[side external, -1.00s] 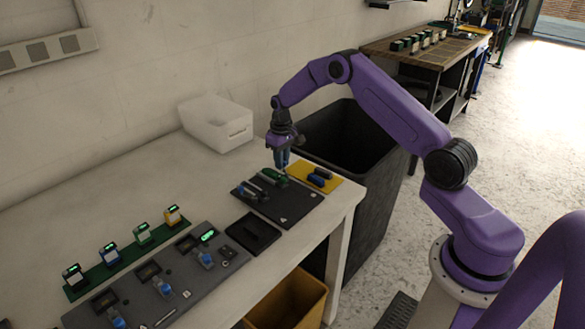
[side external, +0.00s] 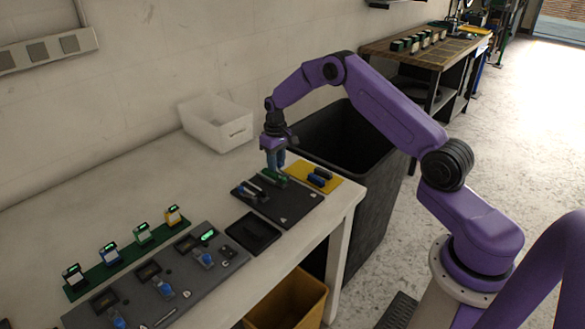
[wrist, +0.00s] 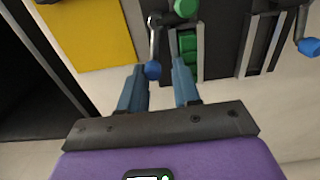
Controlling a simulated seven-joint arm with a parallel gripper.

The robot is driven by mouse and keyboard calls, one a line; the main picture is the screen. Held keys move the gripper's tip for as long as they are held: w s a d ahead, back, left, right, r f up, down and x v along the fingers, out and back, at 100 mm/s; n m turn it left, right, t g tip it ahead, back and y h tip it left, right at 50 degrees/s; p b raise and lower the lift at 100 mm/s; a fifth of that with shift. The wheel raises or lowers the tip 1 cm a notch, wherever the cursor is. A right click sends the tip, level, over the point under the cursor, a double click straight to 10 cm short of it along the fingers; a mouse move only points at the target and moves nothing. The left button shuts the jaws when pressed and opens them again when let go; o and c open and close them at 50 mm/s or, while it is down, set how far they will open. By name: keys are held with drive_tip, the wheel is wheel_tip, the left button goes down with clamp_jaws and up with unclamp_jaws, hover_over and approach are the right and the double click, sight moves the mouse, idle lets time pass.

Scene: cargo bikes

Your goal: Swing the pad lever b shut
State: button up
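A dark board (side external: 286,207) on the white table carries slots with levers. In the wrist view, a grey lever with a blue knob (wrist: 152,70) lies beside a grey slot holding green pads (wrist: 188,46). A second lever with a blue knob (wrist: 308,46) is at the right, by an empty-looking slot (wrist: 262,45). I cannot read which is lever b. My gripper (side external: 275,167) is low over the board's far end. In the wrist view, my gripper (wrist: 160,67) has its blue fingers apart, with the first knob between their tips, close to the left one. Contact is unclear.
A yellow mat (side external: 325,188) with dark and blue pieces lies right of the board. A black tray (side external: 254,232) and a grey panel (side external: 200,290) with more levers are nearer. A white bin (side external: 220,132) stands behind; a large black bin (side external: 345,135) is beyond the table edge.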

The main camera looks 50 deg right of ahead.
sight(278, 162)
drive_tip(key=shift+s+f, duration=0.3)
drive_tip(key=shift+f, duration=0.1)
drive_tip(key=shift+w+d+r, duration=0.15)
drive_tip(key=shift+r, duration=3.75)
drive_tip(key=s+a+r+n, duration=0.3)
drive_tip(key=s+a+r, duration=0.3)
drive_tip(key=s+a, duration=0.4)
drive_tip(key=s+a+r+n, duration=0.3)
drive_tip(key=s+a+r, duration=0.2)
drive_tip(key=s+a, duration=0.45)
drive_tip(key=s+d+n, duration=0.1)
drive_tip(key=s+n, duration=0.2)
drive_tip(key=s, duration=0.9)
drive_tip(key=s+d+r+n, duration=0.1)
drive_tip(key=s+n, duration=0.2)
drive_tip(key=s, duration=0.9)
drive_tip(key=shift+s+d+n, duration=0.3)
drive_tip(key=shift+s+d, duration=0.05)
drive_tip(key=shift+d, duration=0.05)
